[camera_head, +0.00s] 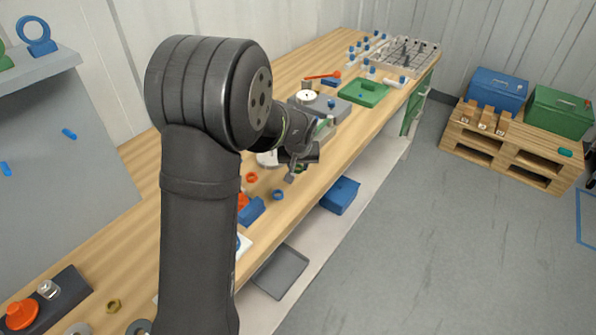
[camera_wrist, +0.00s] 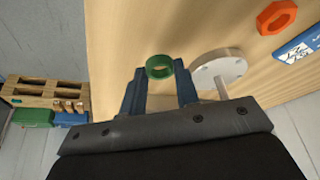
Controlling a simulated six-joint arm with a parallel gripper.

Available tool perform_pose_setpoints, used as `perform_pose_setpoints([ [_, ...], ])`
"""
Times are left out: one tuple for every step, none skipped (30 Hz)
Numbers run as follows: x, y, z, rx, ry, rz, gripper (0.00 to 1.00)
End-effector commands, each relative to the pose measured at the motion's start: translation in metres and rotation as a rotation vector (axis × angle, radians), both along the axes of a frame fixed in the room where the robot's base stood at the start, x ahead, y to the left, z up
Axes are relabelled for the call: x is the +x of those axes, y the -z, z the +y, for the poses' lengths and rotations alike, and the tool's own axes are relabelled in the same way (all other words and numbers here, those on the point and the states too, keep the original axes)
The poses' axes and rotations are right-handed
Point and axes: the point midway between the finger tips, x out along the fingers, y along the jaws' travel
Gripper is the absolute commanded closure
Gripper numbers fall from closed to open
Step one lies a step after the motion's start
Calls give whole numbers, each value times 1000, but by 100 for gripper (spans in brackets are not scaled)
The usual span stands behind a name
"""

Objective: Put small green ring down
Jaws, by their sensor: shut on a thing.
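The ring is mostly hidden by the gripper there.
A white round base with a rod (camera_wrist: 208,72) stands right beside the ring in the wrist view. An orange hexagonal nut (camera_wrist: 264,19) and a blue labelled block (camera_wrist: 298,46) lie farther right. In the head view a blue ring (camera_head: 278,195) lies near the bench edge.

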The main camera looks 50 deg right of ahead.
Motion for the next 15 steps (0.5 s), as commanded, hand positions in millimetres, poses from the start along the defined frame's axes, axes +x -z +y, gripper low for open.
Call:
perform_pose_setpoints([
  [-1, 10, 1, 5, 1, 2, 92],
  [-1, 15, 1, 5, 0, 2, 92],
  [-1, 20, 1, 4, 0, 2, 92],
  [-1, 23, 1, 4, 0, 2, 92],
  [-1, 26, 1, 3, 0, 1, 92],
  [-1, 27, 0, 2, 0, 1, 92],
  [-1, 27, 0, 2, 0, 1, 92],
  [-1, 27, 0, 1, 0, 1, 92],
  [-1, 26, 0, 1, 0, 1, 92],
  [-1, 26, 0, 1, 0, 1, 92],
  [-1, 26, 0, 1, 0, 1, 92],
  [-1, 26, 0, 1, 0, 1, 92],
  [-1, 27, 0, 1, 0, 1, 92],
  [-1, 27, 0, 2, 0, 1, 92],
  [-1, 29, 0, 2, 0, 1, 92],
])
